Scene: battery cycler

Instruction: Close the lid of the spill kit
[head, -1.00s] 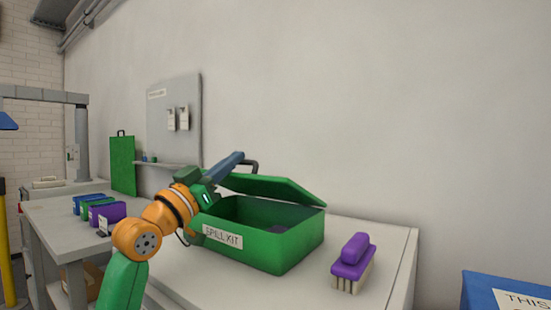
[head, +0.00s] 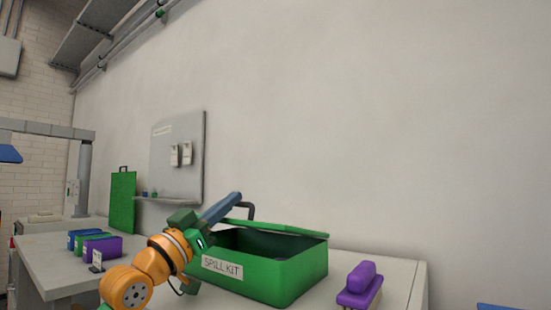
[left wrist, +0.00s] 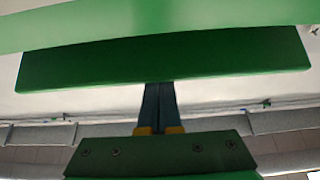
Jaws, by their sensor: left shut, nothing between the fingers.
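The green spill kit (head: 262,276) stands on the white bench top with its label facing me. Its green lid (head: 275,229) is tilted only a little up, with a dark gap between lid and box. A dark handle shows behind the lid's left end. My left gripper (head: 235,198) is shut and empty, at the left end of the lid, its blue fingers pointing up and right. In the left wrist view the shut fingers (left wrist: 158,100) reach toward a green panel, probably the lid (left wrist: 165,60); I cannot tell whether they touch. My right gripper is not in view.
A purple brush (head: 360,285) stands right of the kit. Several coloured boxes (head: 102,247) stand on the bench at left, with a green case (head: 122,202) behind. A grey board (head: 178,158) hangs on the wall.

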